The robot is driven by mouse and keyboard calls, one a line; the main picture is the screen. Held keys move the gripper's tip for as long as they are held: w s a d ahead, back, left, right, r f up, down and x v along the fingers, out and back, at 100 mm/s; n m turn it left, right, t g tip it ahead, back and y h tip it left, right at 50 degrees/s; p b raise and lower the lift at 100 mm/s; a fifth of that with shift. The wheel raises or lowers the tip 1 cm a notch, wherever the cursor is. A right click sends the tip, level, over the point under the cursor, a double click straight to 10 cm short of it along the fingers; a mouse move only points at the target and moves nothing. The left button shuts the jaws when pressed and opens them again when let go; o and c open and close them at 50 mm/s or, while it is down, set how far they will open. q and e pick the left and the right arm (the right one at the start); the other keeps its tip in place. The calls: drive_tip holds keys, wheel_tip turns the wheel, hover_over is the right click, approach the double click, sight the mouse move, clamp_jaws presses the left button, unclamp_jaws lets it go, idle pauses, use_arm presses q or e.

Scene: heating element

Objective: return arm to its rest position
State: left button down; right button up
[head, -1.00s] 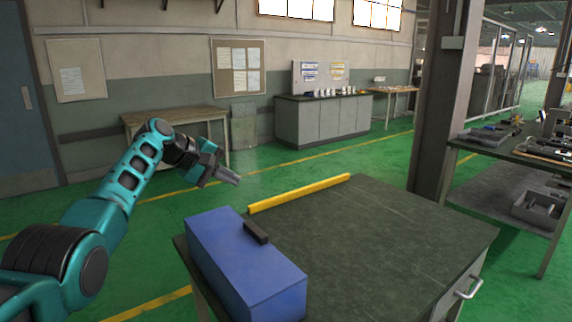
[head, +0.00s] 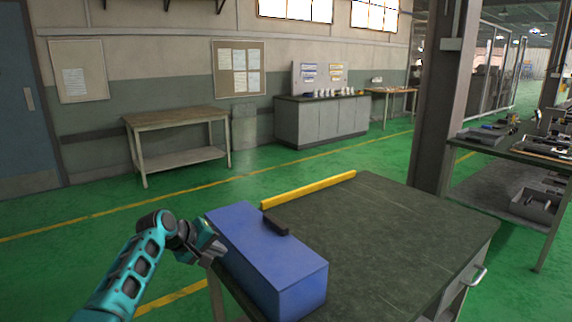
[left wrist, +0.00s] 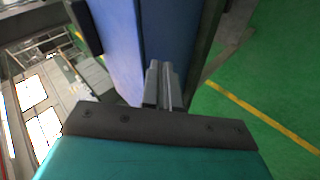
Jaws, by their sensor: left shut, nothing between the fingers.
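My left arm (head: 135,268) comes in from the lower left in the head view. Its gripper (head: 217,250) is beside the left end of a blue box (head: 265,255), low and close to it; I cannot tell whether they touch. In the left wrist view the two fingers (left wrist: 164,85) lie together, shut with nothing between them, and the blue box (left wrist: 140,40) fills the space beyond them. My right gripper is not in view.
The blue box with a dark handle (head: 275,223) stands on a dark workbench (head: 400,240) with a yellow strip (head: 310,188) along its far edge. A wooden table (head: 178,118) stands by the wall. Open green floor (head: 100,225) lies to the left. A pillar (head: 445,100) stands at the right.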

use_arm(q)
drive_tip(key=s+a+f+m+t+y, duration=0.1)
drive_tip(key=s+a+f+m+y, duration=0.2)
drive_tip(key=s+f, duration=1.5)
drive_tip(key=s+d+m+t, duration=0.2)
drive_tip(key=s+m, duration=0.4)
drive_tip(key=s, duration=1.4)
drive_tip(key=shift+s+r, duration=0.15)
drive_tip(key=shift+r, duration=0.15)
drive_tip(key=shift+d, duration=0.1)
